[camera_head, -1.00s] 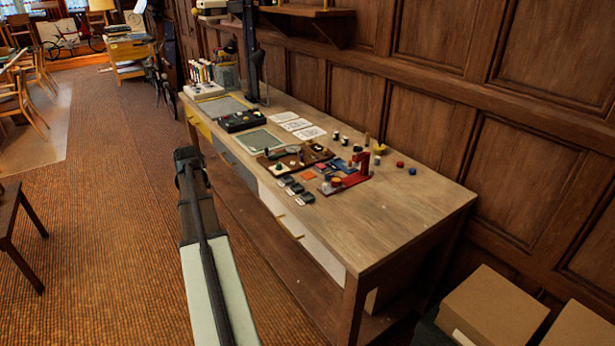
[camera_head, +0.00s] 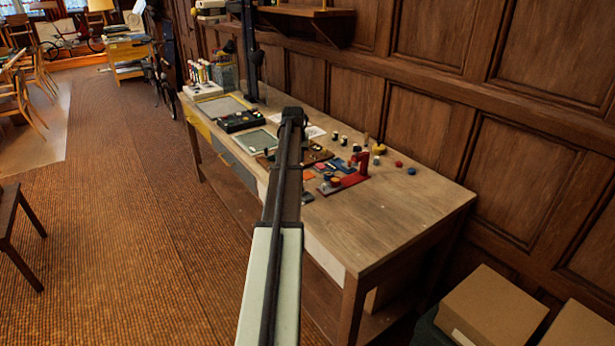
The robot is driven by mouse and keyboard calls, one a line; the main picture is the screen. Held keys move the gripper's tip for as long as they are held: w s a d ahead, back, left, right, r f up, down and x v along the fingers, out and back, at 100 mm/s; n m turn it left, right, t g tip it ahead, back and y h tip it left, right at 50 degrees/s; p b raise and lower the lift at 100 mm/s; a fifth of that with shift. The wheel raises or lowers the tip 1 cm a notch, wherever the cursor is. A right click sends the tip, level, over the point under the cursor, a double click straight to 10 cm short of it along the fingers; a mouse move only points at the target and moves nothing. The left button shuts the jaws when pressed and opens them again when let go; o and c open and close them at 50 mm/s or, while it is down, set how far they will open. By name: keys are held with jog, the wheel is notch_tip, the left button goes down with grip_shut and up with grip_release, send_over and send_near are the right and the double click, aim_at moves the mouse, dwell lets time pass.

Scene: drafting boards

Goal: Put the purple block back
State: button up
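I cannot make out a purple block among the small coloured pieces on the long wooden desk (camera_head: 400,215). Blue, orange and dark pieces lie close together left of a red stand (camera_head: 350,178). A brown board (camera_head: 318,154) behind them is partly covered by my arm. My arm rises from the bottom of the picture, and its dark upper end overlaps the front edge and middle of the desk. No gripper fingers show, so I cannot see whether anything is held.
Small round pieces, including a red one (camera_head: 398,164) and a yellow one (camera_head: 379,149), stand toward the back. A black tray (camera_head: 241,121) and a green-grey mat (camera_head: 258,141) lie farther left. The desk's right end is bare. A panelled wall borders the back.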

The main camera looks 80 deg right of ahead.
jog(key=s+d+r+m, duration=0.2)
jog(key=d, duration=0.6)
jog(key=shift+s+a+f+m+g, duration=0.1)
jog(key=shift+f+m+g, duration=0.25)
jog(key=shift+f, duration=1.35)
jog(key=shift+f+m+g, duration=0.25)
jog(key=shift+f+m, duration=0.15)
jog(key=shift+f, duration=1.35)
jog(key=shift+s+a+f+m+g, duration=0.1)
jog(key=shift+f+m+g, duration=0.25)
jog(key=shift+f, duration=1.35)
jog(key=o, duration=1)
jog(key=shift+f, duration=0.1)
